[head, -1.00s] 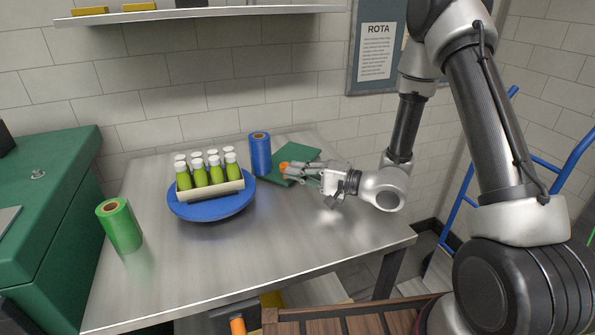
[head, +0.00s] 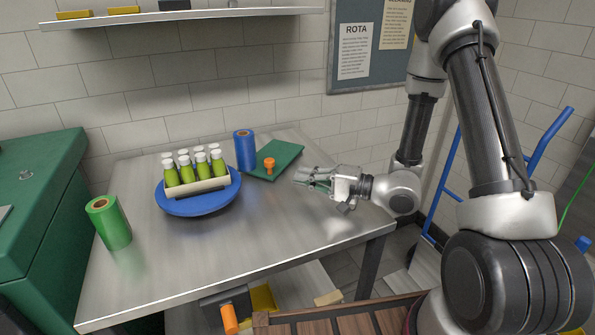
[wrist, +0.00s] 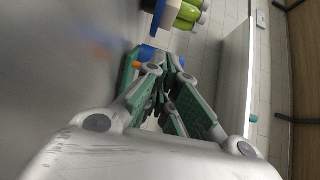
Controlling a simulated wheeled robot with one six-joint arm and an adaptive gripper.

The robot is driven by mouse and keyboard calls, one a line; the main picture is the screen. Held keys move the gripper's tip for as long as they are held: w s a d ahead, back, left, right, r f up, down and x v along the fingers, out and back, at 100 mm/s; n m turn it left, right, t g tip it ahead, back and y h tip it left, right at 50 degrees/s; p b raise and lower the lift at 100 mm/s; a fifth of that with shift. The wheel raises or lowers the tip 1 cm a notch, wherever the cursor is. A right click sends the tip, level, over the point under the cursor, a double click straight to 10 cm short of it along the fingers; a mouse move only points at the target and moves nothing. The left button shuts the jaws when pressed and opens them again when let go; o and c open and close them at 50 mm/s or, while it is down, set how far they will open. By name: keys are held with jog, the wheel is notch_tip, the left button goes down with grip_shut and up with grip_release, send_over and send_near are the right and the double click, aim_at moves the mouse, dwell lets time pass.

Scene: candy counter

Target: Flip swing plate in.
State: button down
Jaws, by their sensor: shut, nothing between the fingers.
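A dark green plate (head: 283,158) lies at the back right of the steel table, partly over or along the edge; I cannot tell which. I take this for the swing plate. My gripper (head: 300,178) is shut and empty, to the right of the knob and nearer the front, apart from it. In the wrist view my gripper's fingers (wrist: 172,65) come together, with a small orange patch (wrist: 137,65) just left of them, probably the knob.
A blue turntable (head: 200,205) holds a tray (head: 197,189) of green bottles with white caps. A blue roll (head: 244,151) stands left of the plate. A green roll (head: 110,222) stands at the table's left edge. The front middle of the steel table (head: 225,245) is clear.

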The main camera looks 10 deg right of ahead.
jog(key=s, duration=0.1)
jog(key=s+d, duration=0.1)
jog(key=s, duration=0.1)
jog(key=shift+s+d, duration=0.2)
jog(key=shift+s, duration=0.1)
jog(key=shift+s+d, duration=0.1)
jog(key=shift+s, duration=0.3)
jog(key=shift+r, duration=0.15)
